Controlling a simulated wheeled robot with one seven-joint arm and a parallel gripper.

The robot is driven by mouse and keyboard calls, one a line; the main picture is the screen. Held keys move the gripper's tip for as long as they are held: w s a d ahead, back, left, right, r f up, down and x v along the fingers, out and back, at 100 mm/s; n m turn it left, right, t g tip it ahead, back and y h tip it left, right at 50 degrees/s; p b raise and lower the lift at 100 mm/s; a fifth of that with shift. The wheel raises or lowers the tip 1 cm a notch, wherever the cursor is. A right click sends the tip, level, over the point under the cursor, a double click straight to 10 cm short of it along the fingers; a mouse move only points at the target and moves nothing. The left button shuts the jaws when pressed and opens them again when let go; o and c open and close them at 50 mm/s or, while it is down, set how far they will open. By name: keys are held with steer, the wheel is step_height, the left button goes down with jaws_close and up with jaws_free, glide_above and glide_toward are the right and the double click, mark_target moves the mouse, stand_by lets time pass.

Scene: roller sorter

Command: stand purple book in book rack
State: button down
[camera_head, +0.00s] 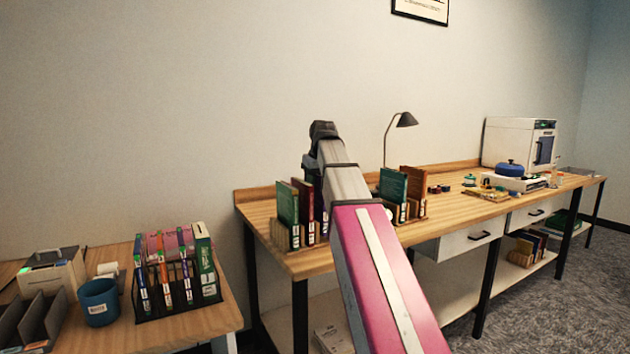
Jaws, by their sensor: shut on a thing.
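A wooden book rack (283,236) stands on the long wooden bench, with a green book (288,203) and a dark red book (304,208) upright at its left. To the right of my arm, more slotted wood holds another green book (392,186) and an orange-brown book (414,182). My arm covers the middle, so I cannot tell whether this is one rack or two. A dark sliver, perhaps purple, shows beside the dark red book against my arm; I cannot identify it as the purple book. My gripper is hidden behind my arm.
A black wire rack (178,290) with several colourful books stands on the left table near a blue cup (98,301) and a grey sorter (38,318). A desk lamp (404,120) rises behind the bench. A white machine (519,143) stands at the far right.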

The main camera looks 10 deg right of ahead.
steer(key=shift+f, duration=0.2)
steer(key=c, duration=1)
jaws_free()
steer(key=shift+r, duration=0.1)
steer(key=v, duration=1.2)
steer(key=shift+w+r, duration=0.1)
steer(key=shift+w, duration=0.05)
steer(key=shift+r, duration=0.4)
steer(key=shift+s, duration=0.25)
